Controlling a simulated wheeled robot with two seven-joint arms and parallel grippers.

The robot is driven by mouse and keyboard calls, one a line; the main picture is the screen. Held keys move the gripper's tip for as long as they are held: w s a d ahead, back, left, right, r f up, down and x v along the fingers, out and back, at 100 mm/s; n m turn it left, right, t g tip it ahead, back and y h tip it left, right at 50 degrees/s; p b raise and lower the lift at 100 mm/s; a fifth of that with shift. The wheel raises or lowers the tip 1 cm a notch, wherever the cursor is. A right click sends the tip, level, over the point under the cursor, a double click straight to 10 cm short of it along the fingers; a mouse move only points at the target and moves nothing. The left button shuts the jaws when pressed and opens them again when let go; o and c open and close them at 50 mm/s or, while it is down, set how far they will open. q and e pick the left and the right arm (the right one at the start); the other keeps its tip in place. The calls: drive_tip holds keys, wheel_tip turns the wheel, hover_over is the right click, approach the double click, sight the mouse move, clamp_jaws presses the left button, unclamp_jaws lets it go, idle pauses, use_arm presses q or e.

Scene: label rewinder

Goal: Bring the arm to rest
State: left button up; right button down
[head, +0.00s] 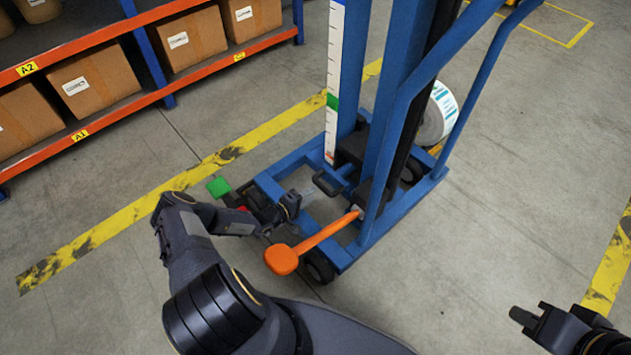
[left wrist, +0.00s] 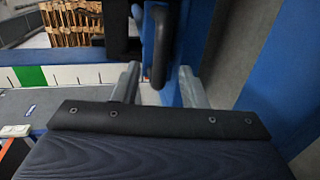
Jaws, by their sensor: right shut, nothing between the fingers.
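My left arm reaches forward to a blue lift frame (head: 408,95). My left gripper (head: 312,188) is low beside the frame, near a black handle (head: 338,176). In the left wrist view the two grey fingers of my left gripper (left wrist: 158,86) are apart, with the black handle (left wrist: 160,48) in the gap between them or just beyond it. I cannot tell whether they touch it. My right gripper (head: 520,314) is at the lower right, shut and empty, clear of the lift.
An orange lever (head: 283,259) sticks out from the lift close to my left forearm. A green pedal (head: 218,187) is behind my left wrist. A label roll (head: 438,112) is behind the mast. Shelves with cartons (head: 92,82) stand at upper left. Floor at right is free.

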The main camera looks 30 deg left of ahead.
use_arm(q)
drive_tip(key=d+r+m+g+h, duration=0.3)
drive_tip(key=r+m, duration=0.2)
drive_tip(key=r, duration=0.8)
drive_tip(key=d+r+m+g+h, duration=0.3)
drive_tip(key=r+m+g, duration=0.1)
drive_tip(key=r, duration=0.8)
drive_tip(key=s+d+r+m+g+y, duration=0.35)
drive_tip(key=s+r, duration=0.55)
drive_tip(key=r, duration=0.6)
drive_tip(key=s+r+t+y, duration=0.1)
drive_tip(key=s+r+y, duration=0.15)
drive_tip(key=s, duration=0.85)
drive_tip(key=s+r+t+y, duration=0.15)
drive_tip(key=s+r, duration=0.25)
drive_tip(key=s, duration=0.8)
wheel_tip(320, 180, up, 32)
drive_tip(key=p, duration=3.2)
drive_tip(key=shift+w+d+n+g+y, duration=0.2)
drive_tip(key=shift+d+n+g+y, duration=0.1)
drive_tip(key=shift+n+g+y, duration=0.1)
